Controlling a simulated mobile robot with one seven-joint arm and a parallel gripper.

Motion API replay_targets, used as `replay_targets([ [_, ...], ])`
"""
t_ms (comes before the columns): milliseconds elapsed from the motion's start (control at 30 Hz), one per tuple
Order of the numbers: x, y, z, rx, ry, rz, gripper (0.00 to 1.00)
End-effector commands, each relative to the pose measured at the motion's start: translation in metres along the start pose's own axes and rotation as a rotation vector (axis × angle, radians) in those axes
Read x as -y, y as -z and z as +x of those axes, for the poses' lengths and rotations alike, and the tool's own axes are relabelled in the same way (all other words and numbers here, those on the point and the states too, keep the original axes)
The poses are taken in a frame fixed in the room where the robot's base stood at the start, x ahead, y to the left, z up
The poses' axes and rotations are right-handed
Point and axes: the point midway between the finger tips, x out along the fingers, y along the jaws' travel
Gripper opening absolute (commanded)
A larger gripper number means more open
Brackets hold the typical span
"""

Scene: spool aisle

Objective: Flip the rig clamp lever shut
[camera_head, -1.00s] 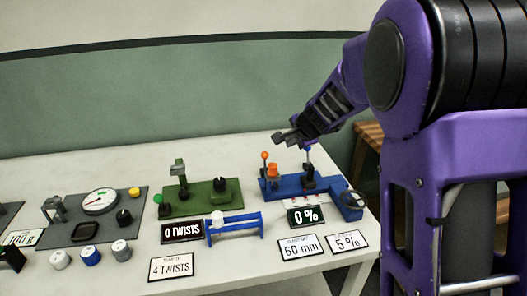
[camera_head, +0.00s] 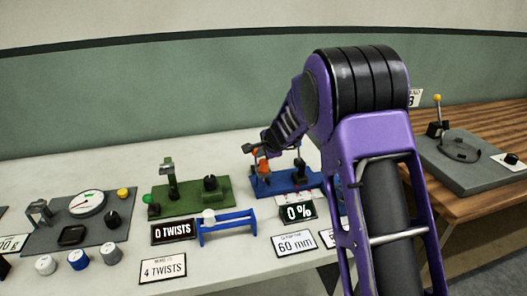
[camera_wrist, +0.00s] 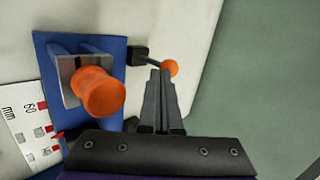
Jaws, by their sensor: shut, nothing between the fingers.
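The blue rig (camera_head: 262,188) stands toward the right end of the white table. In the wrist view, its blue base (camera_wrist: 52,72) carries a large orange knob (camera_wrist: 100,95) by a metal bracket. A dark lever with an orange ball tip (camera_wrist: 171,68) sticks out beside it; it looks like the clamp lever. My gripper (camera_wrist: 160,74) is shut and empty, its fingertips right at the ball, overlapping it in the picture; I cannot tell whether they touch. In the head view my gripper (camera_head: 258,148) is over the rig, and my arm hides the rig's right part.
A green fixture (camera_head: 190,198) and a blue stand (camera_head: 228,228) are left of and in front of the rig. A grey dial board (camera_head: 60,230) lies farther left. Display cards (camera_head: 293,243) line the front. A wooden bench (camera_head: 440,190) with a grey device is at right.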

Motion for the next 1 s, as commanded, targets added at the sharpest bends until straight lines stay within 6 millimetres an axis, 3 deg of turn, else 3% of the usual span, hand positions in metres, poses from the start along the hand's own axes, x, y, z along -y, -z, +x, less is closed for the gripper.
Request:
replay_targets([
  [333,0.001,0.0,0.001,-0.001,0.001,-0.001,0.0],
  [667,0.032,0.005,0.017,0.0,0.0,0.0,0.0],
  [1000,0.034,0.005,0.022,0.0,0.001,0.0,0.0],
])
